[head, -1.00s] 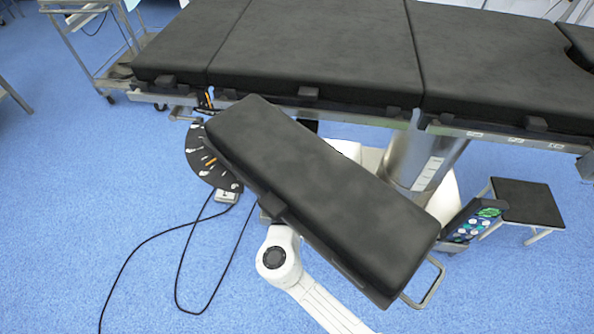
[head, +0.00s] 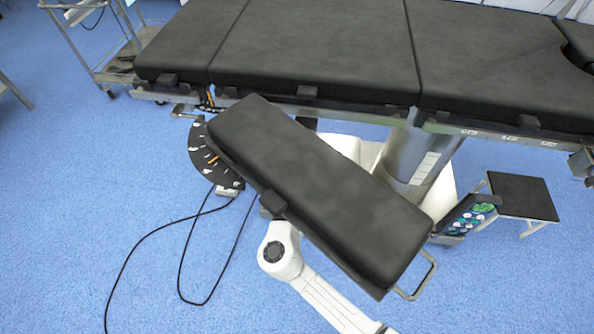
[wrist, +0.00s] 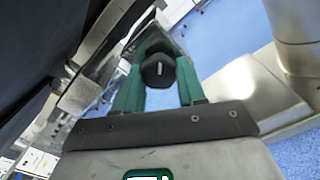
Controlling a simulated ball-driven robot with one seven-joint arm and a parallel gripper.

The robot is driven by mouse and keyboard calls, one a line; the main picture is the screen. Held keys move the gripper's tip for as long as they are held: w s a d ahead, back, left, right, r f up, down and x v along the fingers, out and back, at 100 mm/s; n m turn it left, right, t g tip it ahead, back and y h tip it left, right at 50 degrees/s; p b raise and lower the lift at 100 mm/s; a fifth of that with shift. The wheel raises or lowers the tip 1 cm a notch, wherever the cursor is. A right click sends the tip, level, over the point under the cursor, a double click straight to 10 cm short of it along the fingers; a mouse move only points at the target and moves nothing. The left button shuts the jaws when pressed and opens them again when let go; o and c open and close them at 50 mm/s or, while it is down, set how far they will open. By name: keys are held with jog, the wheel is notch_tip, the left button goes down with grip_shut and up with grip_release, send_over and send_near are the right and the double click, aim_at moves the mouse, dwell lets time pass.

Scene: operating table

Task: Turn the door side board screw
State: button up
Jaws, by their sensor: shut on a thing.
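The side board (head: 320,190) is a long black padded board. It juts out at an angle from the operating table (head: 320,45), with a metal loop handle (head: 420,278) at its near right end. In the wrist view, a black screw knob (wrist: 158,72) with a small white mark sits between the green fingers of my gripper (wrist: 158,62). The fingers are shut on the knob, one at each side. The gripper and knob are hidden in the head view. My white arm (head: 280,250) reaches under the board's near edge.
A black dial plate (head: 210,160) sits left of the board, with cables on the blue floor. A metal column (head: 415,155) stands behind the board. A small black-topped step (head: 520,195) stands at right and a metal cart (head: 90,45) at far left.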

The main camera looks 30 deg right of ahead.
jog(key=shift+a, duration=0.1)
jog(key=o, duration=1.1)
jog(key=shift+c, duration=0.2)
jog(key=shift+s, duration=0.1)
jog(key=v, duration=1)
jog(key=shift+s+a, duration=0.2)
jog(key=shift+s, duration=0.05)
